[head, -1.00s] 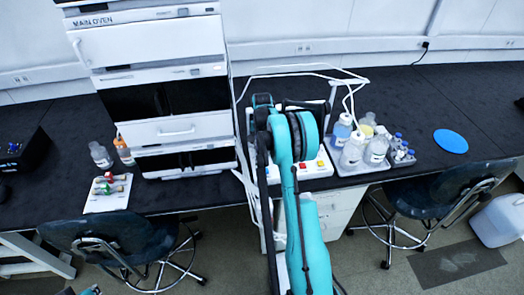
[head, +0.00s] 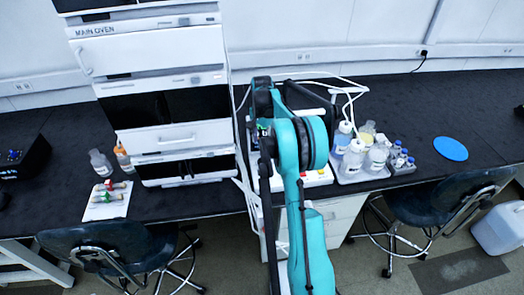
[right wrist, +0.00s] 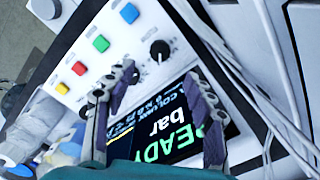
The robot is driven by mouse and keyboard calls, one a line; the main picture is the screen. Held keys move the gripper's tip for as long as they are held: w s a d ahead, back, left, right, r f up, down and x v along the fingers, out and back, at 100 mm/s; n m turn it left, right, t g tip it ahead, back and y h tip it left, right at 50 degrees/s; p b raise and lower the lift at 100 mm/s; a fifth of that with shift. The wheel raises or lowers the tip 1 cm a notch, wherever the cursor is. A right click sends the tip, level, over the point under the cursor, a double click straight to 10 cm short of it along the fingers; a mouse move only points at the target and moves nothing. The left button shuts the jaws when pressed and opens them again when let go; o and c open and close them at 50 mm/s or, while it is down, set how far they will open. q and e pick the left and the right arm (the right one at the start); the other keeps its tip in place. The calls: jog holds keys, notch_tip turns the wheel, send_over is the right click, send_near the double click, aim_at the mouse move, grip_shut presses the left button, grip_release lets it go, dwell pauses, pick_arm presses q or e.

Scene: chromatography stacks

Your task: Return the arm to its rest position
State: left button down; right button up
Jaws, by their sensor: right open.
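My right arm (head: 297,195) rises through the middle of the head view, in front of the instrument on the bench. Its gripper is largely hidden there behind the arm's own links. In the right wrist view the right gripper (right wrist: 157,76) is open and empty, its two fingers apart. It faces a white control panel (right wrist: 118,50) with coloured buttons, a black knob (right wrist: 160,50) and a dark screen (right wrist: 165,130) showing "READY" and "bar". I cannot tell the gap between fingertips and panel. My left gripper is not in view.
The oven stack (head: 165,90) stands left of my arm. A tray of bottles (head: 347,177) sits close on its right, with white tubing (head: 330,75) above. Two chairs (head: 105,245) (head: 445,205) stand before the bench. Bench around the blue disc (head: 450,149) is clear.

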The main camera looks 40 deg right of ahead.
jog(key=shift+r, duration=0.9)
